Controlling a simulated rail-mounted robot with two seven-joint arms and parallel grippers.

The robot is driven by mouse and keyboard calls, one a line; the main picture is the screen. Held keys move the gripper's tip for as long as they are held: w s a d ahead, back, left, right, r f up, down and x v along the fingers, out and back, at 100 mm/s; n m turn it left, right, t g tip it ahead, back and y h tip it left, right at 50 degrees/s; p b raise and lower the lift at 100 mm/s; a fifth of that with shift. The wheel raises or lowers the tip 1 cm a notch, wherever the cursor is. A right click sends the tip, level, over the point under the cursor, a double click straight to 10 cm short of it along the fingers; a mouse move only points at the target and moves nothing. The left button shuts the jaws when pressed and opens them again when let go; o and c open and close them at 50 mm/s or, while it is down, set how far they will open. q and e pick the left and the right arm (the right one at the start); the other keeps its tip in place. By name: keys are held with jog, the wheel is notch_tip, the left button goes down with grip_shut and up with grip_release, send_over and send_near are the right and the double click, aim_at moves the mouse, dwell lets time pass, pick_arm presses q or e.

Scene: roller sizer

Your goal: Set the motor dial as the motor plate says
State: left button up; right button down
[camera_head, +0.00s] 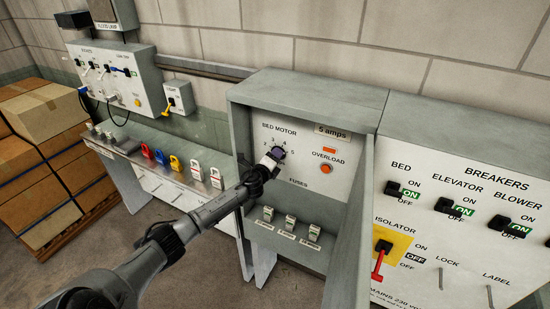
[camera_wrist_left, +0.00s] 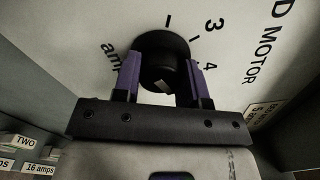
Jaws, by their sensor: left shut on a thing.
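The motor dial is a dark round knob under the words BED MOTOR, inside the open grey box; it shows in the left wrist view (camera_wrist_left: 163,45). In the head view my left gripper (camera_head: 271,158) covers most of it. The purple fingers of my left gripper (camera_wrist_left: 161,68) are shut on the dial, one on each side. Numbers 2, 3, 4 and 5 show around it in the head view; I cannot tell which one it points to. The motor plate (camera_head: 332,132) reads "5 amps", up and right of the dial. My right gripper is not in view.
An orange OVERLOAD button (camera_head: 326,169) sits right of the dial, with several fuses (camera_head: 290,223) below. The box's open door (camera_head: 352,235) stands on its right side. A breaker panel (camera_head: 465,150) with a red isolator handle (camera_head: 378,262) is further right.

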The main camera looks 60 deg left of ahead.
pick_arm(q)
jog(key=o, duration=0.9)
jog(key=v, duration=1.4)
dwell(0.4)
